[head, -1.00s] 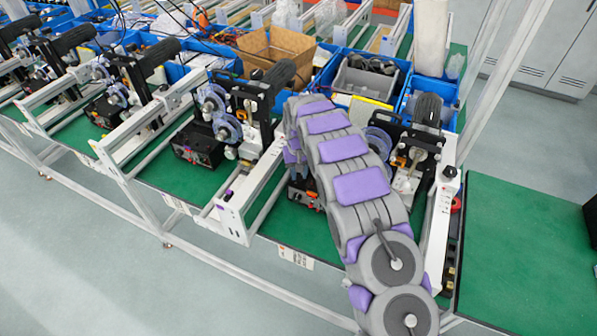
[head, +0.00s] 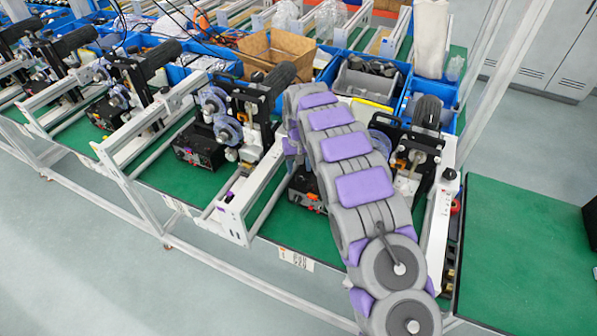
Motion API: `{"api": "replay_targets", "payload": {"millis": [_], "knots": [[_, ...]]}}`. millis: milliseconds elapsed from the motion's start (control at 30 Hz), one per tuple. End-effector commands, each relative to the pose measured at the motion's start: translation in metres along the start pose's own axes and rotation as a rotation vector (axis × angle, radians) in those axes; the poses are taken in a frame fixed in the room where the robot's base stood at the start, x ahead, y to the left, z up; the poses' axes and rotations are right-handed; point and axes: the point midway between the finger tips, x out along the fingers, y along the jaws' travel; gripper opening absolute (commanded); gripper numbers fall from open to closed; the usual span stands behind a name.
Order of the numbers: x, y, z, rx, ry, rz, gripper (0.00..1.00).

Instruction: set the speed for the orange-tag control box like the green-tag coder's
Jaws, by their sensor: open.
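A white label (head: 296,259) with a small orange-looking mark sits on the table's front edge. Above it is a black control box (head: 304,188), partly hidden by my arm; its dial setting cannot be read. Another black control box (head: 198,148) stands to the left by its coder, with blue-grey reels (head: 220,115). A further control box (head: 103,112) is farther left. Other front-edge labels, such as one label (head: 175,205), are too small to read, and I cannot make out a green tag. My grey and purple arm crosses the right-hand coder; my gripper is hidden behind it.
White rail frames (head: 235,215) separate the stations and stick out at the front. A white side post (head: 440,225) stands right of my arm. Blue bins (head: 345,75) and a cardboard box (head: 275,52) fill the back.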

Motion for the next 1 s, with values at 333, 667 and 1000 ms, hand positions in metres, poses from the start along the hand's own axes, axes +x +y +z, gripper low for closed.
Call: {"api": "replay_targets", "payload": {"millis": [333,667,1000], "knots": [[-0.081,-0.001,-0.002,0.0,0.006,0.0,0.52],[-0.124,-0.001,-0.002,0.0,0.003,0.0,0.52],[-0.127,-0.001,-0.001,0.0,-0.001,0.0,0.52]]}}
